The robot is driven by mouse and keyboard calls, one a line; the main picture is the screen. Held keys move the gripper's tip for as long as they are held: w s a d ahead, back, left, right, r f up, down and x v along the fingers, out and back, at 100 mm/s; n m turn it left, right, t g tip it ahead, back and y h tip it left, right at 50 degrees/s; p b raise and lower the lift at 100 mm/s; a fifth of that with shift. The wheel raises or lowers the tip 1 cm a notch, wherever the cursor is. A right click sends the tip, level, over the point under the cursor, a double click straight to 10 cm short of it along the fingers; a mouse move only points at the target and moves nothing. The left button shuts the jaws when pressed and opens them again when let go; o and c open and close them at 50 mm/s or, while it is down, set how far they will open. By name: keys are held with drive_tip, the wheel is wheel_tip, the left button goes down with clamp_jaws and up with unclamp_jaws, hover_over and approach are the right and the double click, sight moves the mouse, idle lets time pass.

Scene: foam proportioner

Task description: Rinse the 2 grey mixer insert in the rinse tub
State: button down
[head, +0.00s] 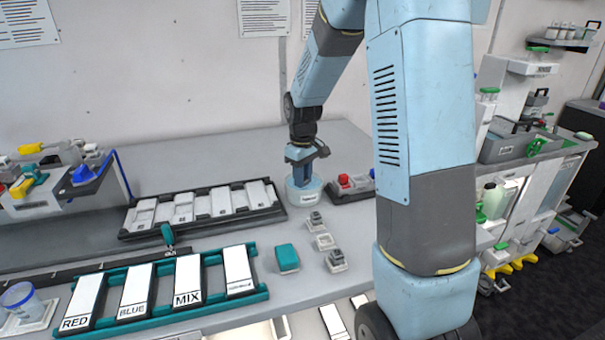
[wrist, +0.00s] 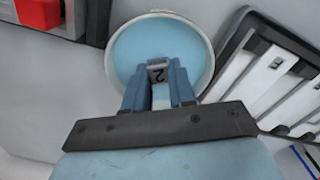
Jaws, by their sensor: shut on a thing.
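The rinse tub (head: 304,196) is a small round whitish tub with a label on its front, standing on the bench. In the wrist view the tub (wrist: 204,58) shows a white rim and light blue inside. My gripper (head: 303,178) points down into the tub. In the wrist view my gripper (wrist: 158,88) is shut on a grey mixer insert (wrist: 157,74) marked 2. The insert is over or inside the tub opening; I cannot tell how deep. In the head view the insert is hidden by the gripper and tub wall.
A black rack with white slots (head: 205,207) stands just left of the tub. A dark tray with red items (head: 350,186) is at its right. Small grey pieces in white holders (head: 324,241) and a teal block (head: 287,258) sit in front. A teal-framed rack (head: 188,280) is at front left.

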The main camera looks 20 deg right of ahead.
drive_tip(key=shift+w+f, duration=0.1)
drive_tip(key=shift+w, duration=0.35)
idle(0.5)
drive_tip(key=shift+s, duration=0.85)
idle(0.4)
drive_tip(key=shift+w, duration=0.85)
idle(0.4)
drive_tip(key=shift+s, duration=0.45)
idle(0.4)
idle(0.5)
drive_tip(key=shift+r, duration=4.5)
drive_tip(key=shift+s, duration=0.1)
